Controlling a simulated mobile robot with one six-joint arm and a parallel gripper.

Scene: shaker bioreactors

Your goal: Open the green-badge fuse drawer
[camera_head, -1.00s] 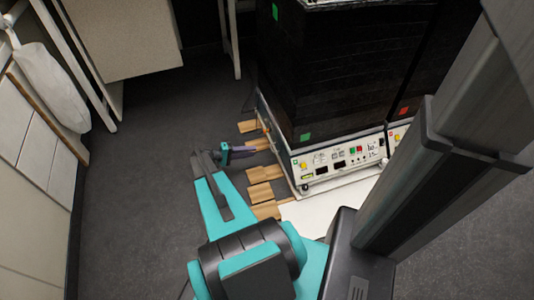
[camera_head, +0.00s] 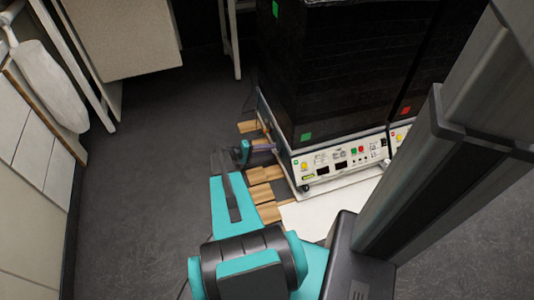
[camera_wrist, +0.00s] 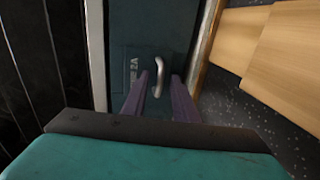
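A black shaker cabinet (camera_head: 330,75) carries a green badge (camera_head: 306,137) at its lower front corner. A white base unit (camera_head: 335,165) with buttons and sockets sits under it. In the wrist view a dark panel (camera_wrist: 140,30) on the unit's side bears a small metal handle (camera_wrist: 158,72) and a faint marking. I take it for the fuse drawer; whether it is pulled out cannot be told. My gripper (camera_wrist: 160,80) has its two purple fingers apart, one on each side of the handle, with gaps visible. In the head view my gripper (camera_head: 262,147) is at the unit's left side.
Wooden planks (camera_head: 262,174) lie on the floor along the unit's left side and also show in the wrist view (camera_wrist: 283,50). A second cabinet with a red badge (camera_head: 406,109) stands to the right. The grey floor (camera_head: 150,150) at left is clear.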

